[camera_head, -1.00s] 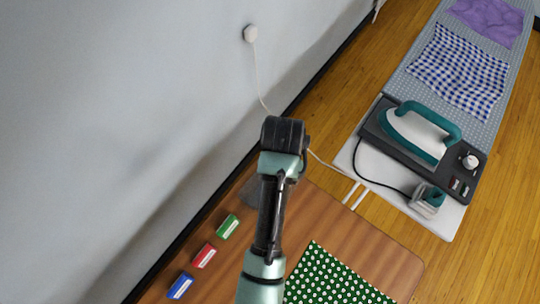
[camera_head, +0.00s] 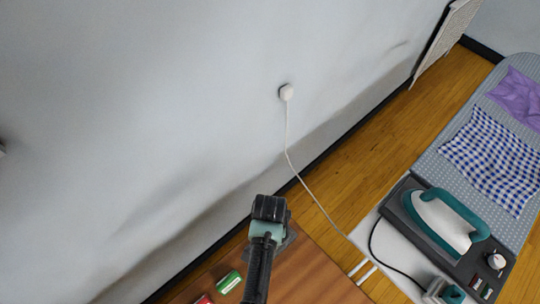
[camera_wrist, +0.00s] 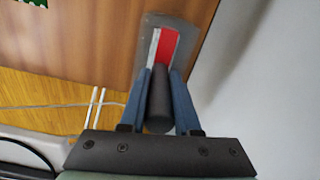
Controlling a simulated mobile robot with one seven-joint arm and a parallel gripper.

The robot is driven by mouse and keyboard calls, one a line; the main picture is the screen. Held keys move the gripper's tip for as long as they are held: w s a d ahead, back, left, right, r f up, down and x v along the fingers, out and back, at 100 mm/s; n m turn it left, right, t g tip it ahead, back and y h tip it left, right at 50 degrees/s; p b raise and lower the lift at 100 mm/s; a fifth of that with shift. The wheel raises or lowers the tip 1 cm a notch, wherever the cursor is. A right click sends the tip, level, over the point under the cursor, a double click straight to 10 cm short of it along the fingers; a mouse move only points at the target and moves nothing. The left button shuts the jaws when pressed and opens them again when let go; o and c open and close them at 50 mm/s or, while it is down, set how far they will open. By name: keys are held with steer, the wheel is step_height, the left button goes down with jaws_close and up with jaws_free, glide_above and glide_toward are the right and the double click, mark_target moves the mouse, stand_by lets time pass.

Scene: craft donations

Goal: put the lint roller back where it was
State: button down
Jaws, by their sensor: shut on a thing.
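In the wrist view the blue fingers of my gripper (camera_wrist: 161,73) are shut on a dark grey cylindrical handle (camera_wrist: 159,100), which I take to be the lint roller. A red part with a white strip (camera_wrist: 166,46) shows beyond the handle. I cannot tell whether it belongs to the roller. A grey flat patch (camera_wrist: 187,35) lies around it, against the brown wooden tabletop (camera_wrist: 100,35). In the head view my gripper (camera_head: 270,212) is over the table's far end near the wall, and its body hides the held thing. A grey shape (camera_head: 288,240) shows beside it.
A green box (camera_head: 229,282) and a red box (camera_head: 204,299) sit on the table, left of my arm. At right, an iron (camera_head: 440,222) rests on an ironing board (camera_head: 440,155) with checked and purple cloths. A white cord (camera_head: 312,195) runs from a wall plug (camera_head: 286,92).

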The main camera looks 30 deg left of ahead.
steer(key=shift+f, duration=0.15)
steer(key=shift+f, duration=0.3)
steer(key=c, duration=0.6)
jaws_free()
step_height(320, 180, up, 13)
steer(key=shift+f, duration=0.1)
